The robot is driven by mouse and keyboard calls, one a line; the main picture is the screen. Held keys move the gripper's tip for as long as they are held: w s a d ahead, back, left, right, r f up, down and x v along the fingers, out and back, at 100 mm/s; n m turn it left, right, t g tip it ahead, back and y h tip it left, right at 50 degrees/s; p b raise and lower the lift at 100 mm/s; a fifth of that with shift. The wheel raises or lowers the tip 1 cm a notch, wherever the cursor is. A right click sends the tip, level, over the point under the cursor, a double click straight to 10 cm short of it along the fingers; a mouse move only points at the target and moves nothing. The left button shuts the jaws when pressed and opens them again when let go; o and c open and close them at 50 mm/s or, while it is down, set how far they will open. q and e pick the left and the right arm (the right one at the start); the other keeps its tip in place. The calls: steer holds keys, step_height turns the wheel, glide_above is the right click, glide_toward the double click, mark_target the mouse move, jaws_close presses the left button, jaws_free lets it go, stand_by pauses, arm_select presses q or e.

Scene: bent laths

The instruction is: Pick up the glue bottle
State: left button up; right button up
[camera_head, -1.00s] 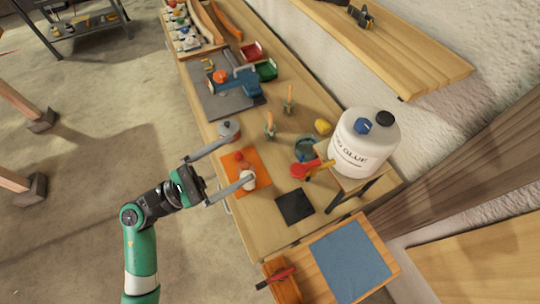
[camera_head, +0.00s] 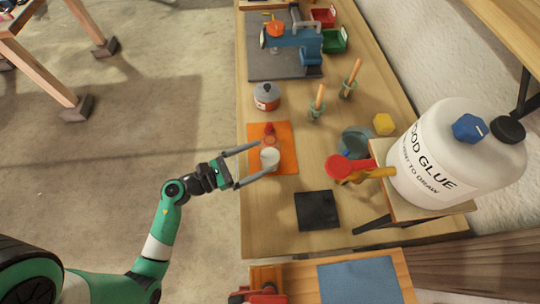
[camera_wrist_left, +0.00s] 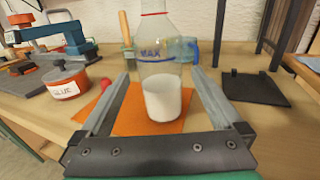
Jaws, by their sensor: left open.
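The glue bottle (camera_head: 270,159) is clear, with white glue in its lower part and red at the top. It stands upright on an orange mat (camera_head: 287,138). In the left wrist view the bottle (camera_wrist_left: 164,98) shows the word MAX, and its top is cut off by the frame. My left gripper (camera_head: 267,156) is open, with its two fingers on either side of the bottle near the tips. In the left wrist view gaps show between the bottle and both fingers. My right gripper is not in view.
A glue pot (camera_head: 266,96) stands beyond the mat. A black square pad (camera_head: 317,210) lies to the right. A big wood glue jug (camera_head: 440,160) stands on a small raised stand. Brushes (camera_head: 317,104), a red-rimmed item (camera_head: 350,167) and a blue vise (camera_head: 293,38) are also on the bench.

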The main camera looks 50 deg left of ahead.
mark_target(279, 149)
arm_select(q)
steer(key=shift+x, duration=0.85)
steer(key=shift+w+d+f, duration=0.1)
steer(key=shift+w+d, duration=0.05)
steer(key=shift+w, duration=0.25)
steer(key=b+x, duration=0.1)
steer(key=x, duration=0.3)
steer(key=shift+w, duration=0.25)
jaws_close()
